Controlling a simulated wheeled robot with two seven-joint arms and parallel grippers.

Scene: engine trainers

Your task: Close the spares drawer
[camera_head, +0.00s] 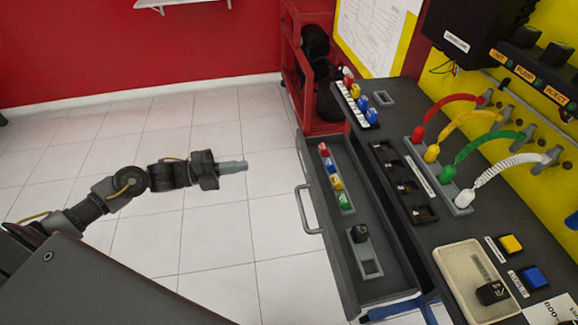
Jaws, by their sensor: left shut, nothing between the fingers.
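The spares drawer (374,279) stands open on the left side of the dark bench, its inside showing. Its grey bar handle (302,210) is on the drawer's left front face. Inside the drawer lie a strip of small coloured parts (337,180) and a grey holder with a black piece (363,250). My left gripper (240,166) is shut and empty, pointing right over the floor. It is left of the handle and above it in the picture, apart from the drawer. My right gripper is not in view.
The bench top holds a row of red, yellow, green and white connectors with cables (440,175), dark sockets (405,187) and a beige tray (448,254). A red rack (290,70) stands behind. The tiled floor (215,235) left of the drawer is clear.

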